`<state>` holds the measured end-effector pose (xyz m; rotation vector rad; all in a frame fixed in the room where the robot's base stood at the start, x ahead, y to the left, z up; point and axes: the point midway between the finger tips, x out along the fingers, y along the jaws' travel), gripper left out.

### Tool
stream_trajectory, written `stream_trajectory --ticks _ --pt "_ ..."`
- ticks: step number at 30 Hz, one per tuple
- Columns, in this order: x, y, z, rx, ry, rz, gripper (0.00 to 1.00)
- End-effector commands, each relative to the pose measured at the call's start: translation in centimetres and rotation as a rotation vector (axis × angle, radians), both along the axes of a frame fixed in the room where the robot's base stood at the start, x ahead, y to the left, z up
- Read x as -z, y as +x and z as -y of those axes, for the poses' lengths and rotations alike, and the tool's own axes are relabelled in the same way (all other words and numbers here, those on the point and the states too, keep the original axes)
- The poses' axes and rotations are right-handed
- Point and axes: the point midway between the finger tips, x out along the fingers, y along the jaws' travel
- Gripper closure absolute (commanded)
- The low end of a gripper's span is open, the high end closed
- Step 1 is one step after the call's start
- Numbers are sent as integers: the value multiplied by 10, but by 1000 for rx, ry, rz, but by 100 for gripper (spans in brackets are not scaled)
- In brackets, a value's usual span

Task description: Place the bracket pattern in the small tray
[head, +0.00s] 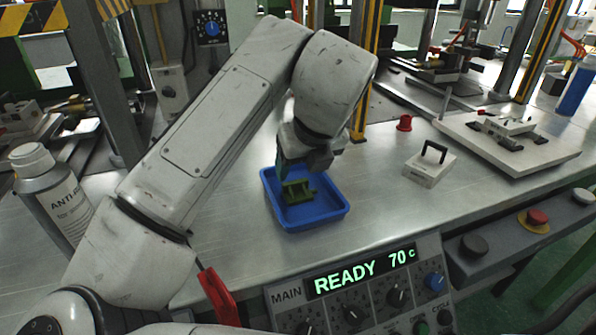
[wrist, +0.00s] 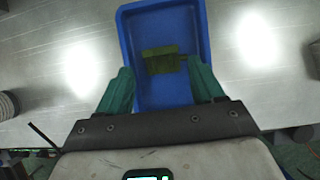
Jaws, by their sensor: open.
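The green bracket pattern (head: 297,191) lies inside the small blue tray (head: 316,219) on the metal bench. In the wrist view the bracket (wrist: 161,60) rests on the floor of the tray (wrist: 163,95), towards its left side. My gripper (head: 297,168) is over the tray, partly hidden behind my arm in the head view. In the wrist view its green fingers (wrist: 160,85) are spread wide with nothing between them, and the bracket lies just beyond the fingertips, apart from them.
A white block with a black handle (head: 430,164) and a white mould plate (head: 510,140) are on the right. A control panel (head: 365,290) reading READY 70 is at the front. Bench around the tray is clear.

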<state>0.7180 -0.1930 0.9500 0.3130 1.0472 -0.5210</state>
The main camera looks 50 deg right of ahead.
Motion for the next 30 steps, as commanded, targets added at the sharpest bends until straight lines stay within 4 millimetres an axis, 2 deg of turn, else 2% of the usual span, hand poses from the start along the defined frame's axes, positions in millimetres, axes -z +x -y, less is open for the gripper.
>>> stream_trajectory --ticks 1,3,10,15,30 --pt "-12 -4 -3 1 1 2 33" --pt "-24 -10 -6 0 1 2 33" --pt "-50 -22 -14 0 0 0 33" --pt "-55 -25 -17 0 1 0 33" --pt "-55 -25 -16 0 1 -1 33"
